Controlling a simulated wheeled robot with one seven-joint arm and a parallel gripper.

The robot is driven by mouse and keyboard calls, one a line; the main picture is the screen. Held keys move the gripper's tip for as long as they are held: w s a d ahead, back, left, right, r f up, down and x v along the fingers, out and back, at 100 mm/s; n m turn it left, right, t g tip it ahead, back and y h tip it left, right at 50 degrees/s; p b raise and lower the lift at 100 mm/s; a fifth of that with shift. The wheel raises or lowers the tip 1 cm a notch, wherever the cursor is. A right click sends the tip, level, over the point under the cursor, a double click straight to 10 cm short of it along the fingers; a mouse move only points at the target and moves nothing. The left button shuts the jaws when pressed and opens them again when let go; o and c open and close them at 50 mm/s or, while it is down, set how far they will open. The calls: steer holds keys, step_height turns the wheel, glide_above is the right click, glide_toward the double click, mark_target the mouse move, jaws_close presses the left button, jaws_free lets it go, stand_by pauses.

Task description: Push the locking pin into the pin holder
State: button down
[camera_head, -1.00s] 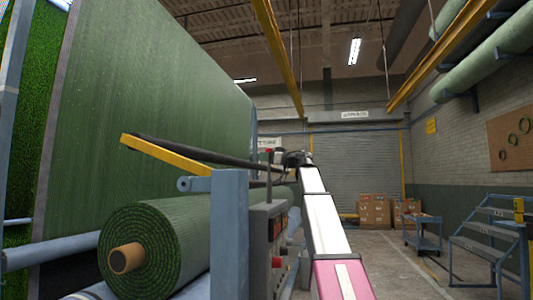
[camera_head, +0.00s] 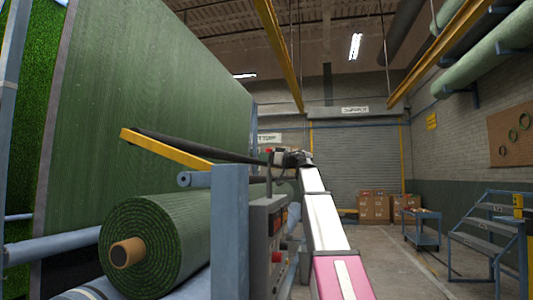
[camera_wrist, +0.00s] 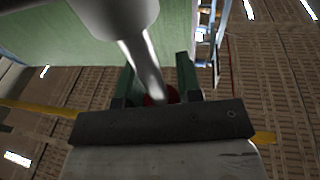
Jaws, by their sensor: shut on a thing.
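In the head view, my white and pink arm reaches forward to my gripper (camera_head: 288,158), which is small and dark at the far end of the machine. A small red piece (camera_head: 268,150) shows just left of it. In the wrist view, my gripper's two dark green fingers (camera_wrist: 157,84) stand close around a red piece (camera_wrist: 158,97), which appears to be part of the locking pin. A smooth grey metal rod (camera_wrist: 146,68) runs between the fingers to a wider cylinder at the top. I cannot make out the pin holder clearly.
A turf roll (camera_head: 160,245) lies at the lower left below a large green turf sheet (camera_head: 145,110). A blue post (camera_head: 229,230), a yellow bar (camera_head: 165,150) and a grey control box (camera_head: 268,235) stand left of my arm. The floor at right is open, with a blue cart (camera_head: 422,232) and steps (camera_head: 485,235).

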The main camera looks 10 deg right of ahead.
steer(key=shift+f, duration=2.5)
steer(key=c, duration=0.7)
jaws_free()
steer(key=v, duration=1.1)
steer(key=shift+a, duration=0.1)
